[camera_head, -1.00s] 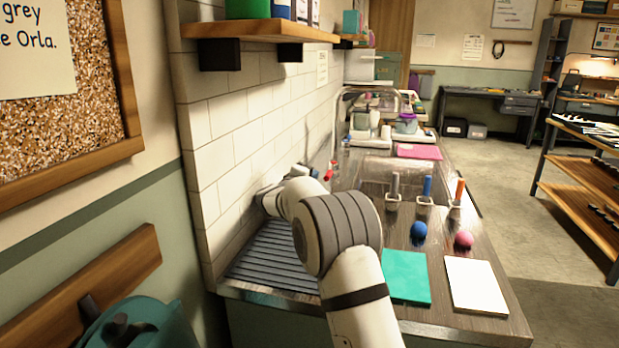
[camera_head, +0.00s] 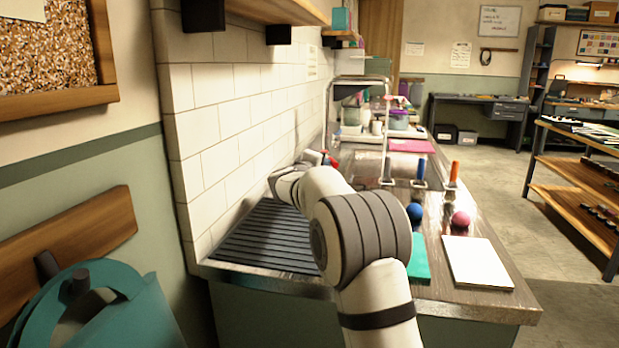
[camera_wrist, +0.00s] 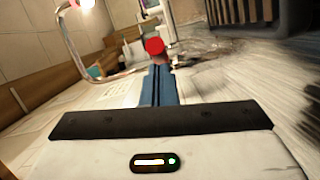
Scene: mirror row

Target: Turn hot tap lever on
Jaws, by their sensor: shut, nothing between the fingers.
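The red-ended hot tap lever (camera_wrist: 153,47) shows in the wrist view just beyond my fingertips. In the head view it is a small red spot (camera_head: 332,160) by the tiled wall, past my arm. My gripper (camera_wrist: 160,70) has its two blue fingers together with nothing between them. They point at the red end, which appears just ahead of the tips; I cannot tell whether they touch. The curved metal tap spout (camera_wrist: 77,45) is at the upper left of the wrist view. In the head view my arm hides most of the gripper.
A ribbed dark draining mat (camera_head: 265,240) lies beside the wall on the counter. A blue ball (camera_head: 414,211), a pink ball (camera_head: 460,219), a teal board (camera_head: 418,262) and a white board (camera_head: 478,262) are to the right. A wooden shelf (camera_head: 270,12) overhangs the wall.

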